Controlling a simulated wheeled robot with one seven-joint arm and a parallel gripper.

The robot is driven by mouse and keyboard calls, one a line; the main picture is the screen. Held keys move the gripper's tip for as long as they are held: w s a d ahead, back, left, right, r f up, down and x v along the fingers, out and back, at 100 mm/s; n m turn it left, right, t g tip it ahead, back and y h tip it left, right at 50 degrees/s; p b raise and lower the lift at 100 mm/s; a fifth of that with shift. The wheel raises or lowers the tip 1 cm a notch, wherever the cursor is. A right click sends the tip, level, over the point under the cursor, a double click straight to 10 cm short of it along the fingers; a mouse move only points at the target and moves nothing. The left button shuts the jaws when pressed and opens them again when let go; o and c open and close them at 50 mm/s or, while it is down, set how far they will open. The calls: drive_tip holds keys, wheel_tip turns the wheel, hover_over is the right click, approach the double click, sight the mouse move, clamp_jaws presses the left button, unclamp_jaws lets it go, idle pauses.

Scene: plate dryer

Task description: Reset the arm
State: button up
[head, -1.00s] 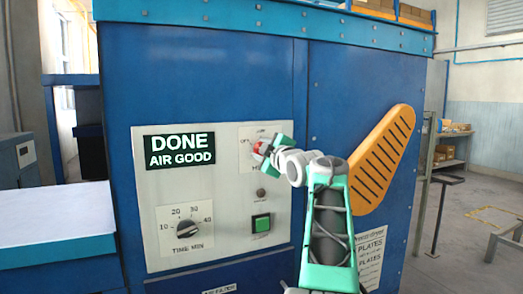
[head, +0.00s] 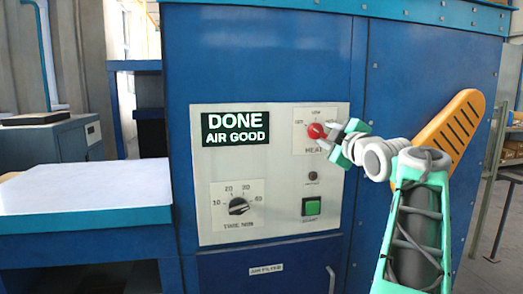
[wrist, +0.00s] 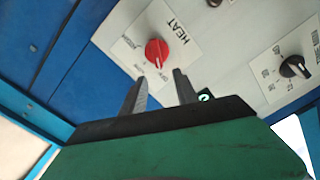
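My gripper (head: 333,137) is in front of the control panel (head: 205,172), just right of the red HEAT knob (head: 315,131) in the head view. In the wrist view my gripper (wrist: 159,87) has its two dark fingers apart with nothing between them. The red knob (wrist: 157,52) lies beyond the fingertips there, apart from them. My arm (head: 415,215) reaches in from the lower right. The display (head: 236,128) reads DONE, AIR GOOD.
The panel also has a black timer knob (head: 238,206) and a green button (head: 311,206). An orange slotted handle (head: 455,125) is at the right, partly behind my arm. A white-topped bench (head: 85,195) stands left. Open floor shows at far right.

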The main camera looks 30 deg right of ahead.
drive_tip(key=w+a+f+m+g+y+p, duration=0.1)
drive_tip(key=a+f+m+g+y+p, duration=0.2)
drive_tip(key=a+f, duration=0.65)
drive_tip(key=w+a+f+m+g+y+p, duration=0.15)
drive_tip(key=a+f+g+p, duration=0.35)
drive_tip(key=a, duration=0.9)
drive_tip(key=s+a+f+m+g+p, duration=0.2)
drive_tip(key=s+a+f+g+p, duration=0.1)
drive_tip(key=s+a+f, duration=0.4)
drive_tip(key=s+a+f+m+g+p, duration=0.2)
drive_tip(key=s+a+f, duration=0.5)
drive_tip(key=s, duration=0.6)
drive_tip(key=shift+s+f+g+p, duration=0.15)
drive_tip(key=shift+f+g+p, duration=0.5)
drive_tip(key=shift+f, duration=0.3)
drive_tip(key=shift+a+y, duration=0.1)
drive_tip(key=shift+y, duration=0.15)
